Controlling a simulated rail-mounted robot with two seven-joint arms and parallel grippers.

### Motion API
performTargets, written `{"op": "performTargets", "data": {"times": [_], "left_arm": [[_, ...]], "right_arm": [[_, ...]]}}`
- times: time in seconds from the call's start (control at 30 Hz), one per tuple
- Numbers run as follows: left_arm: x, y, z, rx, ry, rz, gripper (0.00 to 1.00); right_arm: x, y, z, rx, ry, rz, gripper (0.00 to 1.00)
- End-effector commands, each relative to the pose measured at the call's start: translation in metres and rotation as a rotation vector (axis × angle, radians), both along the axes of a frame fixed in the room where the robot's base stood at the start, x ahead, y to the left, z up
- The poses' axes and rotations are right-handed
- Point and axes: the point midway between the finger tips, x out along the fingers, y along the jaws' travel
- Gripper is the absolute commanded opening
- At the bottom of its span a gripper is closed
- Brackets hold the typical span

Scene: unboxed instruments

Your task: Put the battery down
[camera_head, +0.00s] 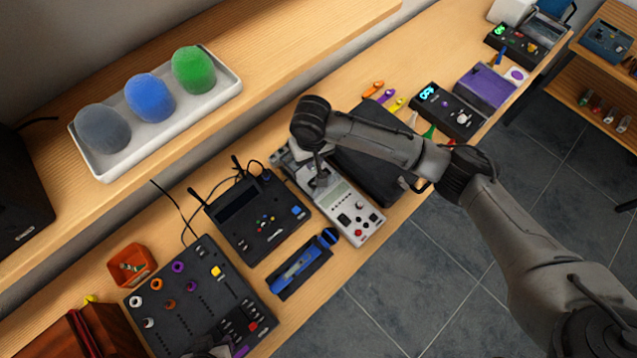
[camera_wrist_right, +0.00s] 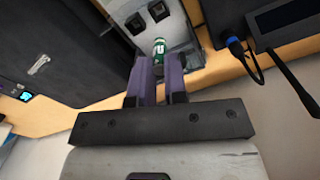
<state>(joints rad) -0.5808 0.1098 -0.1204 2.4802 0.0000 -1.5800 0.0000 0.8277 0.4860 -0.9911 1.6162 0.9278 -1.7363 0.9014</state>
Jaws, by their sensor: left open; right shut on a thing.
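The battery (camera_wrist_right: 160,46), green with a white mark, shows in the right wrist view at the tips of the two purple fingers. My right gripper (camera_wrist_right: 159,68) is shut on it, over the end of a light grey instrument. In the head view my right gripper (camera_head: 318,178) is over the far part of that light grey instrument (camera_head: 359,222), and the battery is hidden there. I cannot tell whether the battery touches the instrument. A dark and purple part of my left gripper (camera_head: 230,350) shows at the bottom edge, open, over the black panel's lower corner.
A black console (camera_head: 250,215) with cables stands left of the grey instrument, and a dark case (camera_head: 372,165) stands right. A blue tool tray (camera_head: 300,275), a knobbed black panel (camera_head: 165,315) and an orange bin (camera_head: 131,265) are nearer. A shelf with a white tray (camera_head: 95,165) runs behind.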

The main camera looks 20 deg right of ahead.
Motion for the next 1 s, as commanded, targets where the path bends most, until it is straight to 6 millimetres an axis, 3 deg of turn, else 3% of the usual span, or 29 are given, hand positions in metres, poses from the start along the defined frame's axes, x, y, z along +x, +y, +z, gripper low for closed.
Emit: {"op": "performTargets", "data": {"times": [0.33, 1.0], "left_arm": [[0.000, 0.003, 0.000, 0.008, 0.000, -0.005, 0.43], [0.000, 0.003, 0.000, 0.010, -0.001, -0.006, 0.43]], "right_arm": [[-0.001, -0.001, -0.050, -0.002, 0.002, 0.032, 0.00], [0.000, 0.000, -0.100, -0.001, 0.000, 0.032, 0.00]]}}
